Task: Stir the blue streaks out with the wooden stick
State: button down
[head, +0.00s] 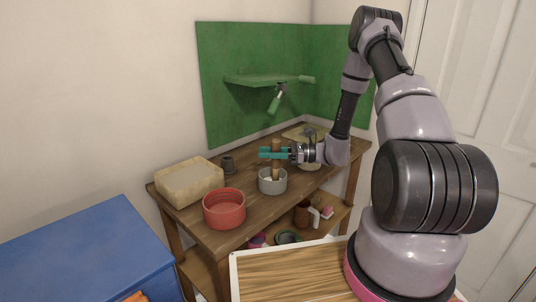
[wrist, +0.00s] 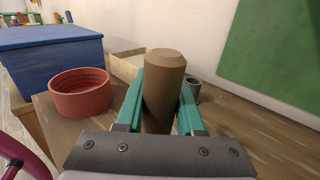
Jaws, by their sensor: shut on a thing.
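My gripper (head: 266,153) is shut on the wooden stick (head: 276,172), a thick brown rod held upright. In the wrist view the stick (wrist: 163,90) stands between the two teal fingers. In the head view its lower end is inside a grey pot (head: 272,187) on the wooden bench. Some white shows inside the pot. Blue streaks cannot be made out, and the pot is hidden in the wrist view behind my gripper and the stick.
A red bowl (head: 224,211) stands in front and left of the pot. A beige box (head: 188,184) and a dark cup (head: 228,164) stand behind. A blue chest (head: 90,250) is at the left. A green shelf (head: 262,80) hangs above. Several items sit on the lower shelf.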

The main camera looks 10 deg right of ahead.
jog(key=shift+x, duration=0.85)
jog(key=shift+w, duration=0.1)
jog(key=shift+s+a+f, duration=0.1)
jog(key=shift+s+a, duration=0.4)
jog(key=shift+a, duration=0.15)
jog(key=shift+s, duration=0.2)
jog(key=shift+s+d, duration=0.1)
jog(key=shift+s, duration=0.6)
